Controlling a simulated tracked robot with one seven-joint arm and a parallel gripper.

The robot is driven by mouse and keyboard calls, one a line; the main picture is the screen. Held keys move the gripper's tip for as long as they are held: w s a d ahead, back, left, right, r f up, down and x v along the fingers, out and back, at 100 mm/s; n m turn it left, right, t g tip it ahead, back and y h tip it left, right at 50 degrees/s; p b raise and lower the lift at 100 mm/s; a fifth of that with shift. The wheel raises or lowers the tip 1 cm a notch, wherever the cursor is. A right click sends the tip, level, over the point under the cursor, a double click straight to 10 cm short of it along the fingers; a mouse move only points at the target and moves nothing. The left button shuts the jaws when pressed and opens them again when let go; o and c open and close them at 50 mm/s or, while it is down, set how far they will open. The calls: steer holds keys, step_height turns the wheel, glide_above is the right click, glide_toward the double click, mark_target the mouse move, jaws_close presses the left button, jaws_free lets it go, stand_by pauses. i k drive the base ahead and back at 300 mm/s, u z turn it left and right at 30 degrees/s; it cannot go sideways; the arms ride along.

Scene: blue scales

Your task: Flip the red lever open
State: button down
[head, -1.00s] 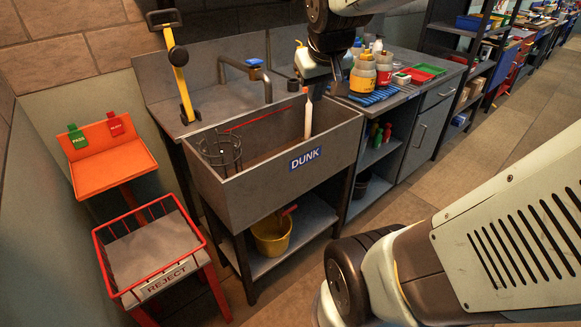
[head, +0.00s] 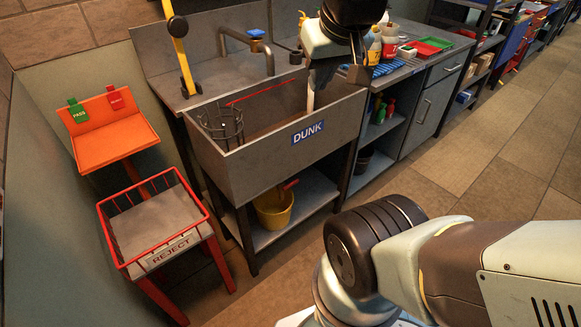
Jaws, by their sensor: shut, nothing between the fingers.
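A thin red bar (head: 262,91) runs along the back inside of the grey sink labelled DUNK (head: 250,150). I cannot tell whether this is the red lever, and no other red lever is clear. My gripper (head: 340,68) is shut and empty, above the right part of the sink.
A wire basket (head: 222,127) hangs in the sink's left side. A faucet (head: 262,45) and yellow post (head: 182,58) stand behind. A red-railed REJECT tray (head: 160,225) and orange stand (head: 112,140) are at left. Bottles and trays (head: 430,45) crowd the right counter.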

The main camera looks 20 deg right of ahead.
mark_target(297, 180)
steer(key=u, duration=0.45)
steer(key=k, duration=1.25)
steer(key=z, duration=0.5)
steer(key=i, duration=1)
steer(key=u, duration=0.05)
